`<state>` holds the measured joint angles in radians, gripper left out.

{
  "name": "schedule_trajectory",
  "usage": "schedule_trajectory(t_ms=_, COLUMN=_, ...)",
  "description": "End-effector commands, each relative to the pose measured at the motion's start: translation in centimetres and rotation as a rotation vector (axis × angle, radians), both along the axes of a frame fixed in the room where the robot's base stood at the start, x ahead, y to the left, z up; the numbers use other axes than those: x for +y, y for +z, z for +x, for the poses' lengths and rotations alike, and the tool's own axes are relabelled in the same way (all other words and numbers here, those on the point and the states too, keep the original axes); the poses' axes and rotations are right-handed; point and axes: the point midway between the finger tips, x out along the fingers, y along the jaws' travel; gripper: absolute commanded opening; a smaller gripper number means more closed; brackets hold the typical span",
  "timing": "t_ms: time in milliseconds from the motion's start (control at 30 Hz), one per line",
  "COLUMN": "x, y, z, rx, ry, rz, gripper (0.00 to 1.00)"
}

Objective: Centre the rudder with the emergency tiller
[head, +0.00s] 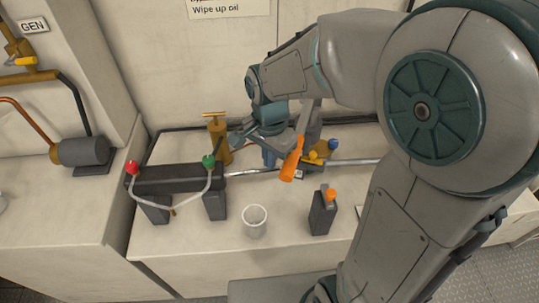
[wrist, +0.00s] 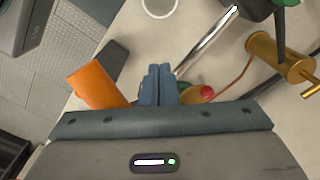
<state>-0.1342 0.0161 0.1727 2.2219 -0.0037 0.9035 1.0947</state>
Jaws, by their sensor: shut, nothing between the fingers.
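An orange grip (head: 291,160) on a grey bar, apparently the emergency tiller, stands tilted over the bench in the head view. Its upper end is hidden behind my arm. The orange grip (wrist: 97,84) also shows left of my fingers in the wrist view, apart from them. My gripper (head: 269,158) is shut and empty, pointing down just left of the grip; its fingers (wrist: 159,84) are together in the wrist view. A black steering cylinder (head: 175,179) with a silver rod (head: 253,173) lies across the bench. The rudder stock is not clearly visible.
Yellow and blue-knobbed fittings (head: 334,145) are right of the grip. A hose joins red and green fittings (head: 208,161).

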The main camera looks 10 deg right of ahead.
Motion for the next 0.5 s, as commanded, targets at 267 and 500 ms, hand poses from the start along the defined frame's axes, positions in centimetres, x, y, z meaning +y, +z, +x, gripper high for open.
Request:
schedule_trajectory(t_ms=267, x=-0.2, y=0.1, z=-0.1, rx=0.000, ry=-0.001, rz=0.000, gripper=0.00)
schedule_trajectory(t_ms=500, x=-1.1, y=0.1, z=-0.4, rx=0.001, ry=-0.001, rz=-0.001, gripper=0.00)
